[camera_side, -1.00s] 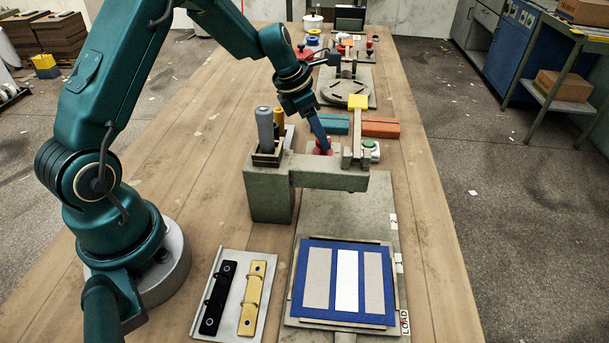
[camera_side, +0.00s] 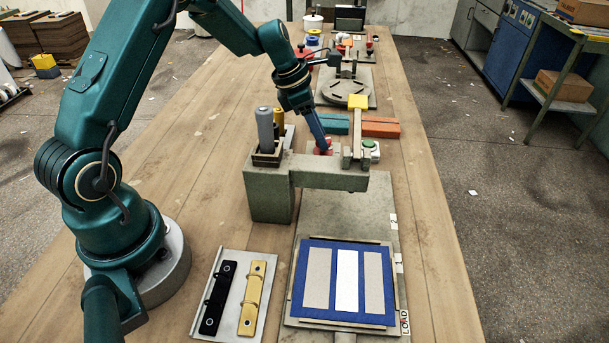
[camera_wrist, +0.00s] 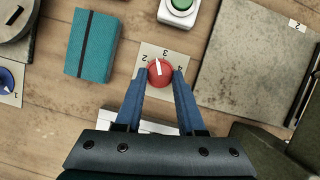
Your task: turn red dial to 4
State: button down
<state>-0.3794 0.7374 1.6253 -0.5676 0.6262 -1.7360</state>
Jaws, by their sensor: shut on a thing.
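The red dial (camera_wrist: 160,75) is a round knob on a small pale plate (camera_wrist: 150,53), which carries the marks 2, 3 and 4. Its white pointer line points between 2 and 3, closer to 3. My gripper (camera_wrist: 161,76) has its two blue fingers on either side of the dial, shut on it. In the side view my gripper (camera_side: 325,149) reaches down behind the grey-green machine arm. Only a little of the red dial (camera_side: 329,148) shows there, and its marks are hidden.
A green button (camera_wrist: 181,4) in a white housing is above the dial in the wrist view. A teal block (camera_wrist: 92,43) and a blue dial (camera_wrist: 4,80) lie to its left. A grey-green machine (camera_side: 270,195) stands close in front of the dial in the side view.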

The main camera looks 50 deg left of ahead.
jog(key=m, duration=0.2)
jog(key=m+g+h, duration=0.1)
jog(key=m, duration=0.1)
jog(key=shift+w+a+m, duration=0.15)
jog(key=shift+a+m, duration=0.05)
jog(key=shift+m, duration=0.1)
jog(key=m+g, duration=0.1)
jog(key=m, duration=0.1)
jog(key=m+h, duration=0.1)
jog(key=m, duration=0.1)
jog(key=shift+w+m+g, duration=0.15)
jog(key=shift+m+g, duration=0.15)
jog(key=shift+g, duration=0.1)
jog(key=shift+m, duration=0.3)
jog(key=c, duration=0.5)
grip_release()
jog(key=shift+r, duration=1.5)
jog(key=s+a+r, duration=0.7)
jog(key=a+r, duration=0.1)
jog(key=a, duration=0.1)
